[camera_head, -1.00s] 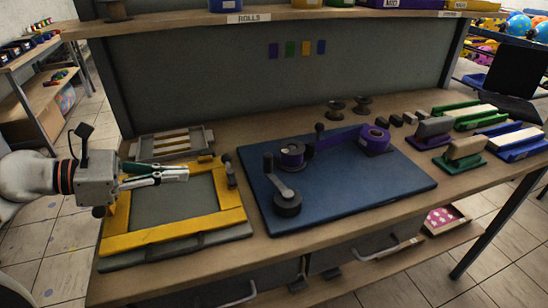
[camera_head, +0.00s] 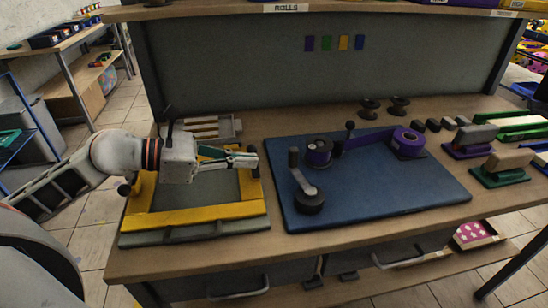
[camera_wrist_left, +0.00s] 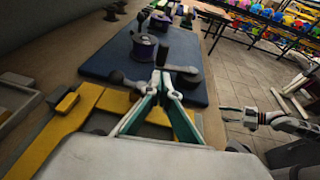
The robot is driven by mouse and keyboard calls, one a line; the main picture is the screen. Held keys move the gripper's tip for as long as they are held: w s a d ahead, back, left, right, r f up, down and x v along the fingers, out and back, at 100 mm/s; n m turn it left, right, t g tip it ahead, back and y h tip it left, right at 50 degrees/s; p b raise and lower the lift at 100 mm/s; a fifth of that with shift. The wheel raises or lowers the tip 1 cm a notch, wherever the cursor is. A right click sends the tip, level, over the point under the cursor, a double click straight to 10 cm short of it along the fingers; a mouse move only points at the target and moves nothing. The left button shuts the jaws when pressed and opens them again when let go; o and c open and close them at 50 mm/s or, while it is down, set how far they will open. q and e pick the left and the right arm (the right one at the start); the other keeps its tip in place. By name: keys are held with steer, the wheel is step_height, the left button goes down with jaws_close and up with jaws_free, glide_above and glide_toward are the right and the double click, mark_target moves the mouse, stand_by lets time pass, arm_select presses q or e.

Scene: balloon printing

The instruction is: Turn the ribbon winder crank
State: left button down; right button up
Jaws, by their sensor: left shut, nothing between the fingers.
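The ribbon winder stands on a blue board (camera_head: 420,190) on the bench. Its dark crank has a round hub (camera_head: 309,203) at the front and an upright handle (camera_head: 294,157). A purple ribbon spool (camera_head: 318,153) sits behind the crank, with ribbon running to a purple roll (camera_head: 408,143). My left gripper (camera_head: 256,160) is shut and empty, left of the crank handle and apart from it, above the right part of the yellow frame. In the left wrist view its fingertips (camera_wrist_left: 163,76) point toward the winder. My right gripper (camera_wrist_left: 246,117) shows small at the right there; its jaw state is unclear.
A yellow frame (camera_head: 195,216) lies left of the blue board, with a grey slatted tray (camera_head: 213,126) behind it. Two dark spools (camera_head: 369,108) stand behind the board. Stamps with coloured bases (camera_head: 499,177) stand to the right. A shelf (camera_head: 230,11) spans above.

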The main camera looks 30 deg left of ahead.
arm_select(q)
steer(key=x, duration=0.3)
steer(key=shift+w+d+r, duration=0.2)
steer(key=shift+w+d, duration=0.1)
steer(key=shift+w+d+p, duration=0.35)
steer(key=shift+w+d, duration=0.45)
steer(key=shift+d, duration=0.15)
steer(key=shift+w+d+f, duration=0.1)
steer(key=shift+w+f, duration=0.05)
